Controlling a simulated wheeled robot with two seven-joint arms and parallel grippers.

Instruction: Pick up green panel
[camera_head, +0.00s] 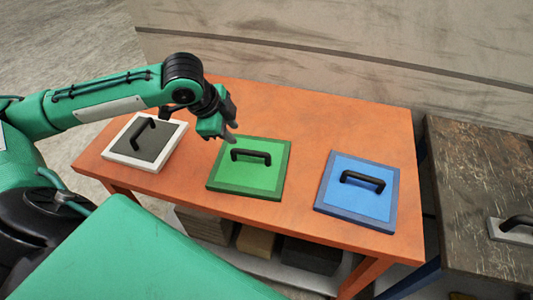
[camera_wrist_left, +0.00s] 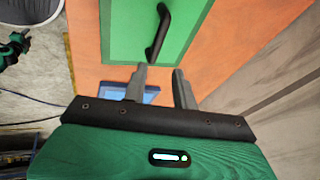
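The green panel (camera_head: 262,176) lies flat on the orange table, with a black bar handle (camera_head: 251,155) on top. My left gripper (camera_head: 231,132) is above the table at the panel's far left edge, close to the handle but apart from it. In the left wrist view the two grey fingers (camera_wrist_left: 161,76) are open with an empty gap. The green panel (camera_wrist_left: 125,25) and its black handle (camera_wrist_left: 159,32) show just beyond the fingertips there. My right gripper is not in view.
On the orange table (camera_head: 310,119), a white-framed dark panel (camera_head: 112,151) lies left and a blue panel (camera_head: 376,203) lies right, each with a black handle. A dark worn table (camera_head: 475,190) stands at the right. A wall (camera_head: 330,50) rises behind. Boxes (camera_head: 256,242) sit on the shelf below.

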